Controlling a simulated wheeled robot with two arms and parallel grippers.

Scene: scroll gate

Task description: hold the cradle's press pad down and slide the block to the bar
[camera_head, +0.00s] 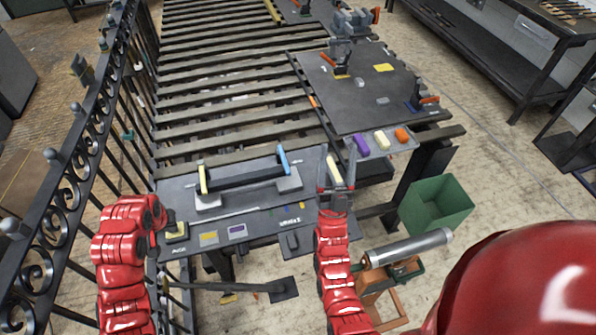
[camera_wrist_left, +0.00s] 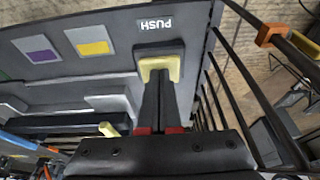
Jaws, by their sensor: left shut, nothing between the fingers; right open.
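The yellow press pad (camera_head: 178,229) is at the left front of the dark bench panel, beside a label reading PUSH (camera_wrist_left: 155,24). My left gripper (camera_head: 164,219) is shut and empty. In the left wrist view its fingertips (camera_wrist_left: 160,78) overlap the pad (camera_wrist_left: 177,66); contact cannot be told. The cradle's dark bar (camera_head: 245,180) lies between two grey blocks with a yellow upright (camera_head: 202,177) and a blue upright (camera_head: 283,160). My right gripper (camera_head: 336,182) is open at the panel's right edge. Which piece is the sliding block is not clear.
A yellow patch (camera_head: 208,238) and a purple patch (camera_head: 237,231) mark the panel front. A tray at right holds purple (camera_head: 361,146) and orange (camera_head: 402,134) pieces. A green bin (camera_head: 437,207) stands on the floor. An ornate railing (camera_head: 85,130) runs close on the left.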

